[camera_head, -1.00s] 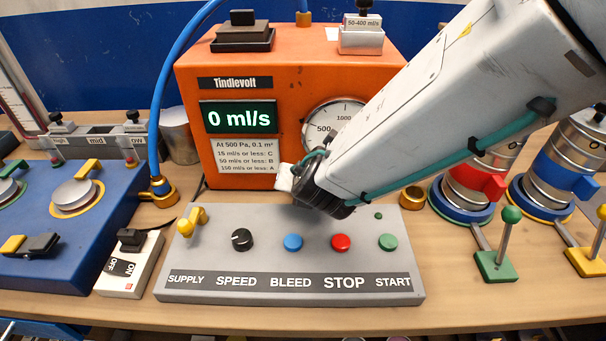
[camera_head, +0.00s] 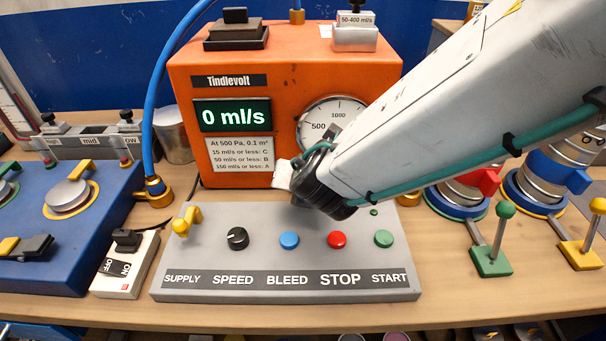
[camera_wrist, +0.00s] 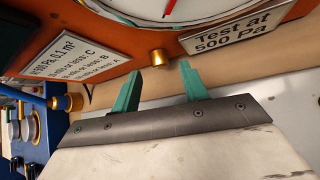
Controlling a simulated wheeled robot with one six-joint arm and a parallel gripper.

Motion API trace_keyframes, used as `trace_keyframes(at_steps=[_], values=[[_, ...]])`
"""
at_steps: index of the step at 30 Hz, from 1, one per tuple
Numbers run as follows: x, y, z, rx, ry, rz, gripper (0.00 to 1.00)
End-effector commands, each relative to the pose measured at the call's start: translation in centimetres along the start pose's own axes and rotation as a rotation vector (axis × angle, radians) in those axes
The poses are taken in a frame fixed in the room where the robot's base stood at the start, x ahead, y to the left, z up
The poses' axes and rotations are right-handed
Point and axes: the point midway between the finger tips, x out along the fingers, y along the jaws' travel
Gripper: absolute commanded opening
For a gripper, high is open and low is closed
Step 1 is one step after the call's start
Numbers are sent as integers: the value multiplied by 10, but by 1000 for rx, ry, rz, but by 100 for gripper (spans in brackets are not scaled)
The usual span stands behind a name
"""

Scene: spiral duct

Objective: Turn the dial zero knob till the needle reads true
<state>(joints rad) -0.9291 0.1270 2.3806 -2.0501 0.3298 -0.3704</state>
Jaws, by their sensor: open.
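The dial (camera_head: 330,120) is a round white gauge on the front of the orange Tindlevolt box (camera_head: 290,75). My arm covers its lower right part in the head view. In the wrist view the dial's lower edge (camera_wrist: 160,8) shows at the top with a red needle; its reading cannot be told. A small brass knob (camera_wrist: 159,56) sticks out just below the dial. My gripper (camera_wrist: 158,82) has two green fingers, open and empty. The brass knob lies just beyond the fingers, roughly between them in the picture, and looks untouched. In the head view my fingertips are hidden behind my wrist.
A grey panel (camera_head: 285,262) with knobs and buttons stands in front of the orange box. A blue hose (camera_head: 150,110) runs down the box's left side. A blue unit (camera_head: 60,230) is at left; metal canisters (camera_head: 545,165) stand at right.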

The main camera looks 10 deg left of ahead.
Motion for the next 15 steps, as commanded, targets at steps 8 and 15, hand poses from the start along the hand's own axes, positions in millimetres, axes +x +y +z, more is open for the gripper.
trace_keyframes(at_steps=[8,15], values=[[-40,1,1,2,-2,2,44],[-50,0,0,0,0,0,44]])
